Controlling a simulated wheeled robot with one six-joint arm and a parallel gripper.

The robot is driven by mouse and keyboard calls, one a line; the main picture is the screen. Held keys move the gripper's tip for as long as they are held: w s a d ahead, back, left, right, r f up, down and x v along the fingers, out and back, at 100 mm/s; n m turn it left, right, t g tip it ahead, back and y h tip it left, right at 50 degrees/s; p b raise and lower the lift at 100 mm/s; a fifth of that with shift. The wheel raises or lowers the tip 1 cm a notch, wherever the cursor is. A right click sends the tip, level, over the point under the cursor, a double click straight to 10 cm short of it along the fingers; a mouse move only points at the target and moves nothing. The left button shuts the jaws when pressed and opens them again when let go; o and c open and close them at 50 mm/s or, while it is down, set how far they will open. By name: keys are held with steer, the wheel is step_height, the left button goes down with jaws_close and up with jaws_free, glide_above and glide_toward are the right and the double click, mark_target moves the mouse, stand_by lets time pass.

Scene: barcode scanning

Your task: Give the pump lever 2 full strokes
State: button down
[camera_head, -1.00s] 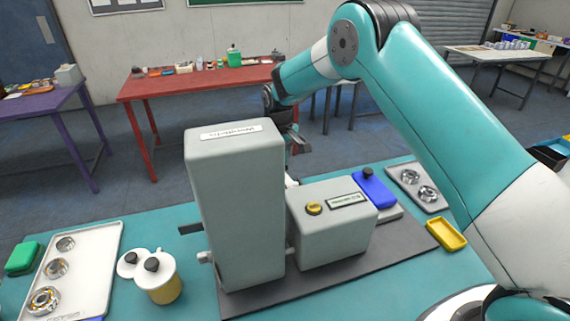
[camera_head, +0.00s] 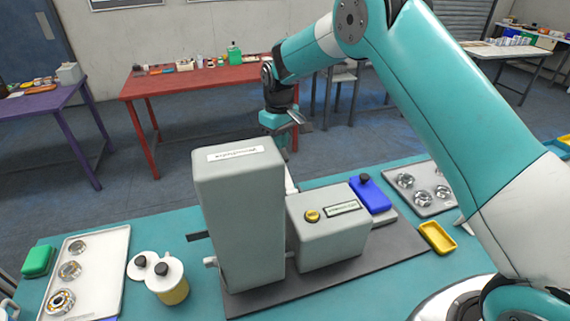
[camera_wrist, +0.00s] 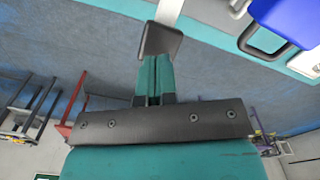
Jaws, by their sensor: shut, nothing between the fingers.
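The pump is a tall grey housing (camera_head: 240,215) with a lower grey box (camera_head: 328,227) beside it, on a dark base plate (camera_head: 395,250). A thin whitish bar (camera_head: 290,178), apparently the lever, rises behind the housing in the head view; its lower part is hidden. In the wrist view the pale bar (camera_wrist: 169,12) ends in a dark grip (camera_wrist: 160,40) right at my fingertips. My gripper (camera_head: 284,152) is beyond the pump, above the bar, pointing down. It is shut with nothing between the fingers (camera_wrist: 153,85). I cannot tell whether the fingertips touch the grip.
A blue block with a black knob (camera_head: 370,195), a tray of metal parts (camera_head: 420,207) and a yellow dish (camera_head: 437,238) lie right of the pump. A lidded yellow pot (camera_head: 170,285), a white tray (camera_head: 105,275) and a green box (camera_head: 38,261) stand left.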

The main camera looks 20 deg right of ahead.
stand_by(0.4)
steer(key=shift+r+p, duration=1.4)
steer(key=shift+r, duration=0.65)
steer(key=shift+f, duration=0.1)
steer(key=s+d+r+m+t, duration=0.1)
steer(key=s+d+r+m, duration=0.15)
steer(key=s, duration=0.75)
steer(key=s+d+r+m+t, duration=0.15)
steer(key=s+d, duration=0.25)
steer(key=s, duration=0.5)
steer(key=s+d+r+m, duration=0.2)
steer(key=s+d+r, duration=0.15)
steer(key=s, duration=0.65)
steer(key=s+a+f+n+g+y+b, duration=0.1)
steer(key=s+a+n+y+b, duration=0.1)
steer(key=s+a+b, duration=0.3)
steer(key=s+a+f+n+g+y+b, duration=0.1)
steer(key=s+a+f+n+y+b, duration=0.1)
steer(key=s+a+n+b, duration=0.3)
steer(key=a+b, duration=0.1)
steer(key=a, duration=0.3)
steer(key=shift+a+f, duration=0.25)
steer(key=shift+f, duration=0.05)
